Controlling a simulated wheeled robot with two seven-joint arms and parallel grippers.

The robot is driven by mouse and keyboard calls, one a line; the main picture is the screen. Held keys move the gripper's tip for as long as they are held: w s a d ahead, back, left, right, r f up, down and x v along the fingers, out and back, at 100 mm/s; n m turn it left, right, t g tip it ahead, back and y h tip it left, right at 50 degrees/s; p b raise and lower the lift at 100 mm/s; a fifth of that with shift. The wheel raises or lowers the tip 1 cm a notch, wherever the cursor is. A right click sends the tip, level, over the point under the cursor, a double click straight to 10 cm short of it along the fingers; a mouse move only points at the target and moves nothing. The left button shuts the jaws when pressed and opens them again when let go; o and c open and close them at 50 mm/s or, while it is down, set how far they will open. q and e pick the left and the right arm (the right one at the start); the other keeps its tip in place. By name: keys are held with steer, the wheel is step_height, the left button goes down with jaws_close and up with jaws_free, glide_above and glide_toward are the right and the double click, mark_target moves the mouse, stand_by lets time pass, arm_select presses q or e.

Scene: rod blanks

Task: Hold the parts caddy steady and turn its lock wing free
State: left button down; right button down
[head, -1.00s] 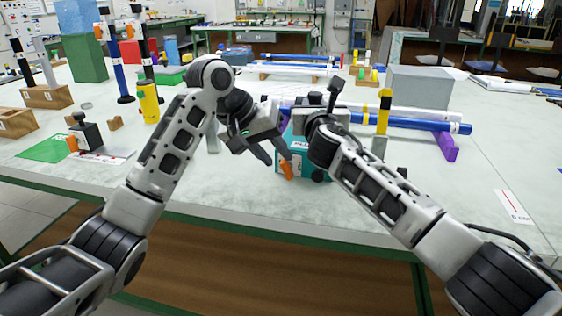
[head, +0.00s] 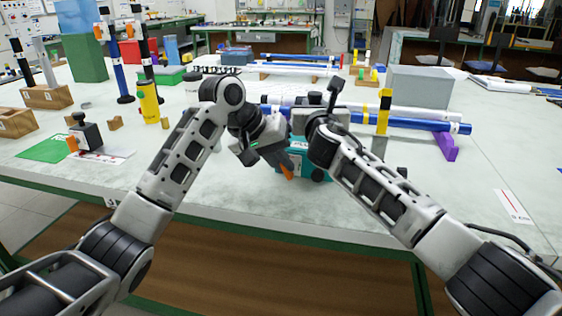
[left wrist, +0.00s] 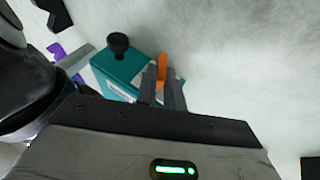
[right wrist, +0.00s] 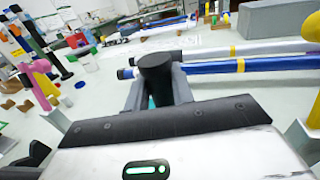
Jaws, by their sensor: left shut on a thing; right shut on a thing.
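The teal parts caddy (head: 321,168) stands on the bench in the middle of the head view, partly hidden by both arms. In the left wrist view the caddy (left wrist: 118,72) carries a black knob (left wrist: 118,43) and an orange lock wing (left wrist: 161,70). My left gripper (left wrist: 163,88) is shut on the wing, one finger on each side. The wing (head: 287,174) looks tilted in the head view. My right gripper (right wrist: 158,92) is shut on a black cylindrical post (right wrist: 156,68), with a little teal showing below it. Its fingertips are hidden in the head view.
Blue and white rods (head: 415,122) lie behind the caddy on a purple support (head: 445,146). A grey box (head: 420,87) stands beyond them. A yellow bottle (head: 148,102) and a stamp-like black block (head: 86,134) stand to the left. Bench front is clear.

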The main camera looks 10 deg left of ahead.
arm_select(q)
steer(key=h, duration=0.2)
steer(key=n+h, duration=0.1)
steer(key=h, duration=0.1)
steer(key=shift+a+f, duration=0.35)
steer(key=shift+a+f+n+t+h, duration=0.15)
steer(key=shift+n+h, duration=0.1)
steer(key=shift+h, duration=0.7)
steer(key=shift+a+f+n+t+h, duration=0.15)
steer(key=shift+n+h, duration=0.1)
steer(key=shift+h, duration=0.7)
steer(key=c, duration=1.5)
jaws_free()
steer(key=shift+a, duration=0.1)
steer(key=v, duration=1.1)
steer(key=shift+s+a, duration=0.1)
steer(key=shift+a, duration=0.25)
